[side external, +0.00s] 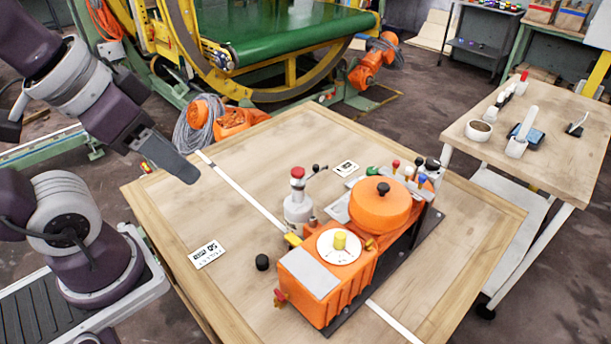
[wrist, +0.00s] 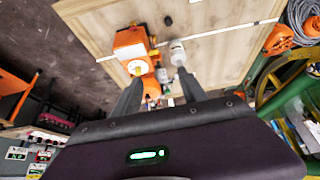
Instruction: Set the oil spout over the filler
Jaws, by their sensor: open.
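An orange machine (side external: 315,285) stands on a dark base plate on the wooden table; it also shows in the wrist view (wrist: 128,38). Beside its left rear stands a grey-white can-like part (side external: 298,212) with a red top and a thin arm ending in a dark tip (side external: 323,167). This looks like the oil spout, but I cannot be sure. It also shows in the wrist view (wrist: 177,50). I cannot tell which opening is the filler. My gripper (side external: 188,172) is open and empty above the table's left rear part, left of the machine and apart from it.
A loose black cap (side external: 262,262) and a printed card (side external: 207,254) lie on the table's left part. Another card (side external: 346,168) lies behind the machine. Coloured knobs (side external: 397,165) crowd the machine's rear. A side bench (side external: 560,165) holds several items. The left tabletop is mostly clear.

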